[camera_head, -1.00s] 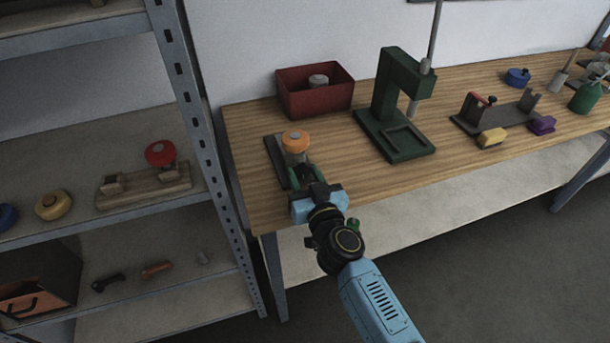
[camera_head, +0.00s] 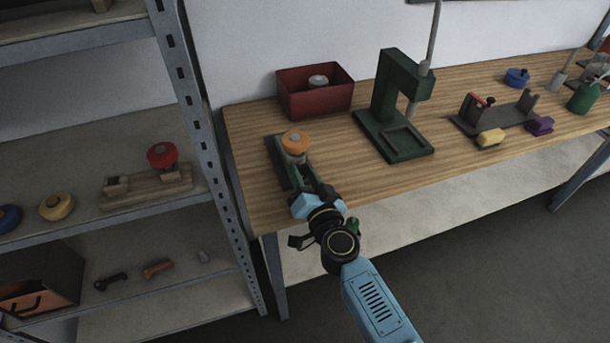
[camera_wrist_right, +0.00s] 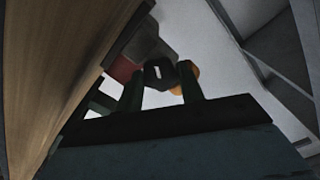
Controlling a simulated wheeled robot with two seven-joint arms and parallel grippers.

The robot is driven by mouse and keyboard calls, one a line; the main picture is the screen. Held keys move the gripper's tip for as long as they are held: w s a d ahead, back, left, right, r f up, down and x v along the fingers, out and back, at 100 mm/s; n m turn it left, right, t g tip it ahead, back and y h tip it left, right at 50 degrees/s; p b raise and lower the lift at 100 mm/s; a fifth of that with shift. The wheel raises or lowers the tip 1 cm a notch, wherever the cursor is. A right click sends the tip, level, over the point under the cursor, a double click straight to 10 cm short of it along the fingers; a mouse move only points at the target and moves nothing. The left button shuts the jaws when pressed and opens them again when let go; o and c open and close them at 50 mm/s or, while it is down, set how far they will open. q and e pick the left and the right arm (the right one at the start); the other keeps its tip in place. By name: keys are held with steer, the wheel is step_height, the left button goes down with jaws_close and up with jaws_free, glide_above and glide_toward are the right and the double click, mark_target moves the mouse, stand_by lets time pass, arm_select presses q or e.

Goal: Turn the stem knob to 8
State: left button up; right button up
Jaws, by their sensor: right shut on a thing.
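A fixture with an orange round cap (camera_head: 295,140) on a grey body stands on a dark base plate (camera_head: 274,152) at the left end of the bench. My right gripper (camera_head: 306,172) is at its front side, below the cap, shut on the stem knob there. In the right wrist view the two dark green fingers (camera_wrist_right: 160,88) stand either side of a dark piece (camera_wrist_right: 153,74) with a pale gap in it, the knob as far as I can tell. The orange cap (camera_wrist_right: 185,76) shows behind. No numbers or pointer are readable. My left gripper is not in view.
A red bin (camera_head: 315,103) with a grey round part stands behind the fixture. A green press (camera_head: 385,110) stands to its right. A metal shelf (camera_head: 195,120) stands close on the left. The bench front middle is clear.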

steer(key=shift+m, duration=0.5)
steer(key=o, duration=1)
steer(key=shift+s, duration=0.1)
steer(key=p+v, duration=0.1)
steer(key=v, duration=1.2)
steer(key=shift+s+d, duration=0.1)
steer(key=shift+s, duration=0.05)
